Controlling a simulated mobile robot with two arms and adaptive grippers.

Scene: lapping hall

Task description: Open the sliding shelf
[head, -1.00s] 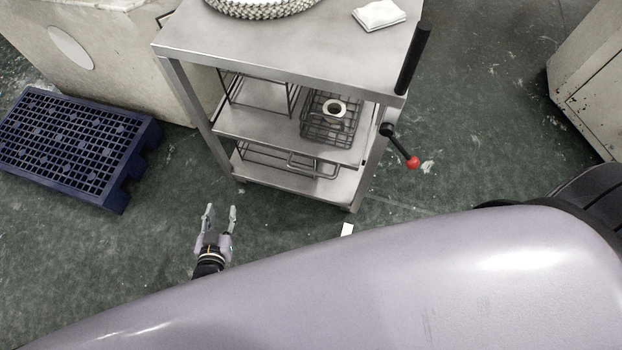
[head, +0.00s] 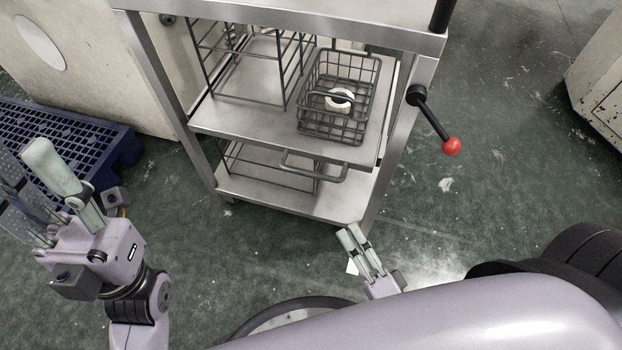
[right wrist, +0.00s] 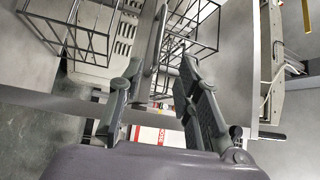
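The steel shelf cart has a middle shelf (head: 235,122) with a bent bar handle (head: 315,168) on its front edge. The handle also shows as a grey bar between my fingers in the right wrist view (right wrist: 157,50). My right gripper (head: 350,236) is below and in front of the handle, apart from it in the head view, pointing toward the cart. Its fingers look open and empty in the right wrist view. My left gripper (head: 40,175) is open and empty, left of the cart. The wrist of my right arm is partly hidden behind my own link.
A wire basket (head: 318,125) with a white ring (head: 340,98) and a wire rack (head: 205,62) stand on the middle shelf. A lever with a red knob (head: 452,146) sticks out right of the cart. A blue pallet (head: 110,135) lies left. The floor in front is open.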

